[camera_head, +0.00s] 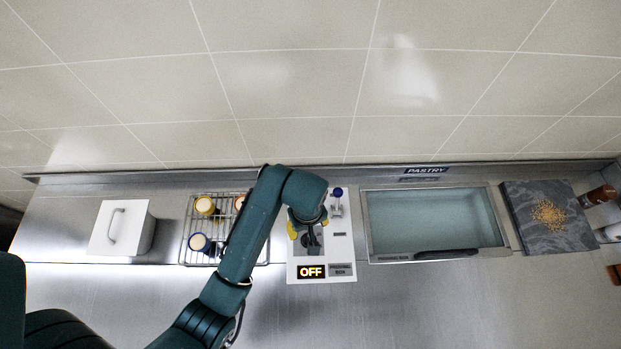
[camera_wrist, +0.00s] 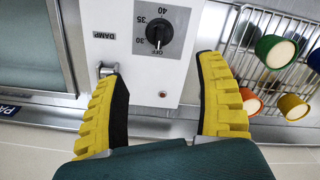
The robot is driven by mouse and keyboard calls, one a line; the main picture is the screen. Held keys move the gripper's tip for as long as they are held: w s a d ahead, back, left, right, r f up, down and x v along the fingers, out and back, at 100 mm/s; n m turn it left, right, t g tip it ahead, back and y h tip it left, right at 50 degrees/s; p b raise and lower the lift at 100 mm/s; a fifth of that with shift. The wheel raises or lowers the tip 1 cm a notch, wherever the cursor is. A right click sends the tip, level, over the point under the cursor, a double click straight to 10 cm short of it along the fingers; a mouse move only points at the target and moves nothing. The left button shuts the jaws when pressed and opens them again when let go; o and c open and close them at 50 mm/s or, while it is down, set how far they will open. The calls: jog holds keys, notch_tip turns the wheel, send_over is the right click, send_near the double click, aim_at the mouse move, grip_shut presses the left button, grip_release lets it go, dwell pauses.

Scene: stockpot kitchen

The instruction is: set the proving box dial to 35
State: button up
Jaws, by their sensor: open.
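The white control panel (camera_head: 347,255) of the proving box carries a lit display (camera_head: 311,271) reading OFF. In the wrist view the black round dial (camera_wrist: 159,33) sits on the panel, with the marks 30, 35 and 40 around its edge. A small white line shows on the dial's lower side, away from the 35 mark. My gripper (camera_head: 305,235) is over the panel and hides the dial in the head view. In the wrist view my gripper (camera_wrist: 160,68) is open and empty, its yellow fingers apart on either side of the dial's line.
A lever (camera_wrist: 107,70) by the DAMP label stands near the left finger; its blue knob (camera_head: 337,192) shows in the head view. A wire rack (camera_head: 187,225) with several colored jars is left of the panel. The proving box (camera_head: 365,225) is right. A white handled box (camera_head: 125,228) stands far left.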

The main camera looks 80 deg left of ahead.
aim_at(308, 238)
notch_tip(308, 238, down, 15)
jog(key=shift+r+b, duration=0.1)
jog(key=shift+b, duration=0.4)
jog(key=c, duration=1.2)
